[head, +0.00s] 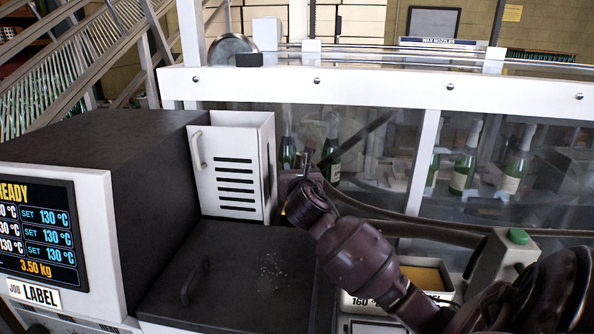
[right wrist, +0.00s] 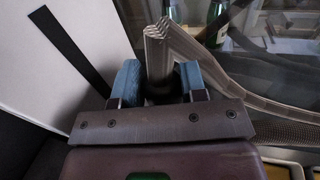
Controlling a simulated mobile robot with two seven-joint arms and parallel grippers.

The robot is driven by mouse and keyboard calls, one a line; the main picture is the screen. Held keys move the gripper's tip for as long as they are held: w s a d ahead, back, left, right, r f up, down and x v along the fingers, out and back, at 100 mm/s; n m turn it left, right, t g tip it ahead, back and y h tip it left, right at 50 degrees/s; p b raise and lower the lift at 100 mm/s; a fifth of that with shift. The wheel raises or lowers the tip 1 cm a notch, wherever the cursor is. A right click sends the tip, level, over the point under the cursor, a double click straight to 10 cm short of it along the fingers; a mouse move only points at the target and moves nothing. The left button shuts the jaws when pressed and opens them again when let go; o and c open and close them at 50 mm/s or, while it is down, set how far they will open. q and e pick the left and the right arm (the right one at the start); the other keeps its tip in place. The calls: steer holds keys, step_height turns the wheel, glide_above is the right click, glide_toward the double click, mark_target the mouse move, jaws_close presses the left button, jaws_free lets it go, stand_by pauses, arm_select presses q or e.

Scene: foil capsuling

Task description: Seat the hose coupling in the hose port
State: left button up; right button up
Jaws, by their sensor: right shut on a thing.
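My right gripper (head: 292,188) is beside the white slotted box, in front of the clear guard. In the right wrist view its two blue finger pads (right wrist: 160,85) are shut on the dark end of a grey ribbed hose (right wrist: 157,52), which I take to be the hose coupling; the pads hide most of it. The hose rises from between the pads, bends over and runs down to the right. In the head view the hose (head: 420,222) runs behind my right arm. I cannot make out the hose port in either view. My left gripper is not in view.
A white box with slots (head: 236,172) stands left of my right gripper. A dark machine with a display (head: 38,232) and a dark lid with a handle (head: 240,275) are at the left. Green bottles (head: 463,165) stand behind the clear guard. A yellow-filled tray (head: 425,277) is below my right arm.

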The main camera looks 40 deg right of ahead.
steer(key=shift+f+b, duration=0.55)
steer(key=shift+f, duration=0.95)
steer(key=o, duration=1.1)
steer(key=v, duration=1)
steer(key=shift+s+a+b, duration=0.25)
steer(key=shift+s+b, duration=0.05)
steer(key=shift+b, duration=0.05)
steer(key=shift+s+a+f, duration=0.1)
